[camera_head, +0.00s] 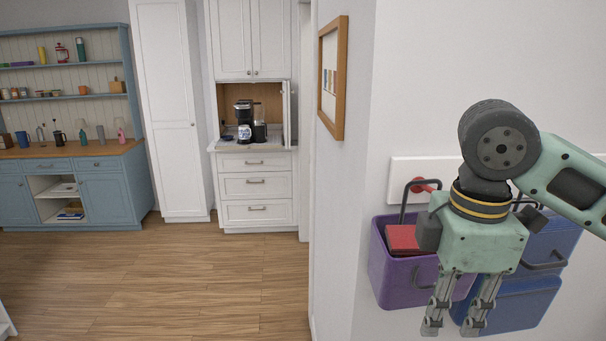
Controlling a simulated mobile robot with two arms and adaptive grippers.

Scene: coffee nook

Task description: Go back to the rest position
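My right gripper (452,328) hangs at the right of the head view with its fingers pointing down. Its two fingers are apart with a gap between them, and nothing shows between them. It is in front of the purple bin (391,270) and the blue bins (548,250) on the white wall, hiding parts of them. My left gripper is not in view.
A red item (403,240) shows in the purple bin. A coffee machine (245,122) stands in the white cabinet niche at the back. A blue hutch (117,190) stands at the far left. The wooden floor (190,285) is clear. A wall corner is close.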

